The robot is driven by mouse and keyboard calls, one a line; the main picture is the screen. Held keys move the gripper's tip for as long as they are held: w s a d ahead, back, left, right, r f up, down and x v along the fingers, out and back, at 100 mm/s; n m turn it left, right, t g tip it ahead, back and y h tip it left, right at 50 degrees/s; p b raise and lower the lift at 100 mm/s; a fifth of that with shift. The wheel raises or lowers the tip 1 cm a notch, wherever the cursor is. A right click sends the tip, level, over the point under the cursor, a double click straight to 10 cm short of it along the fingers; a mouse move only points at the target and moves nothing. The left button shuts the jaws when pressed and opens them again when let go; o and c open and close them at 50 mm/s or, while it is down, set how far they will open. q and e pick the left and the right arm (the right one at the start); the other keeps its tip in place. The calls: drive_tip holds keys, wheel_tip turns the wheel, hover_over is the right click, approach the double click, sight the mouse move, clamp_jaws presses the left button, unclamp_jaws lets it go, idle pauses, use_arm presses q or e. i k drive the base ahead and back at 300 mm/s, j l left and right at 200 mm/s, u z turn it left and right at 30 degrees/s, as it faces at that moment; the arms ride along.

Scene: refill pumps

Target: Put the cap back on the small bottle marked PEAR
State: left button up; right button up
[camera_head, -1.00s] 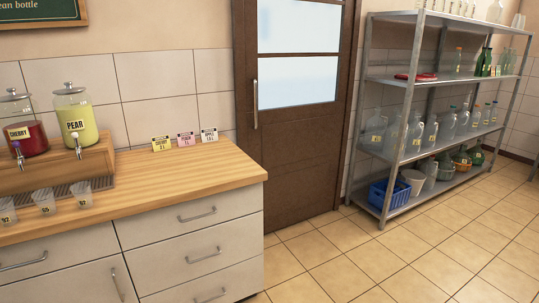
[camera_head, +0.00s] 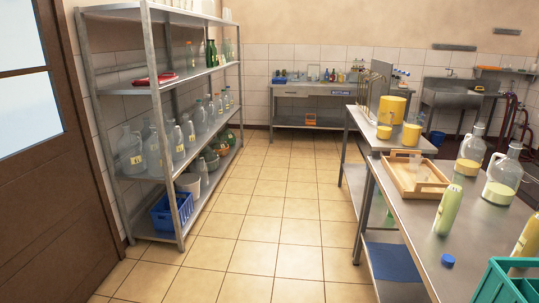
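A slim pale yellow-green bottle (camera_head: 447,210) stands upright near the left edge of the metal table at the right. I cannot read any marking on it. A small blue cap (camera_head: 448,260) lies on the same table in front of the bottle, apart from it. A second yellowish bottle (camera_head: 525,238) is cut off at the right edge; its marking is also not readable. Neither of my grippers is in view.
The metal table (camera_head: 410,215) also holds a wooden tray (camera_head: 393,178), large glass jugs (camera_head: 503,175) and a green crate (camera_head: 497,285). A metal shelf (camera_head: 160,175) with glassware stands at the left. The tiled floor (camera_head: 255,235) between is clear.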

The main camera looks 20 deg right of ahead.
sight(453, 198)
drive_tip(key=i+z, duration=0.25)
drive_tip(key=z, duration=0.15)
drive_tip(key=i+z, duration=0.25)
drive_tip(key=z, duration=0.15)
drive_tip(key=i+j+z, duration=0.2)
drive_tip(key=z, duration=0.2)
drive_tip(key=i+j+z, duration=0.2)
drive_tip(key=z, duration=0.2)
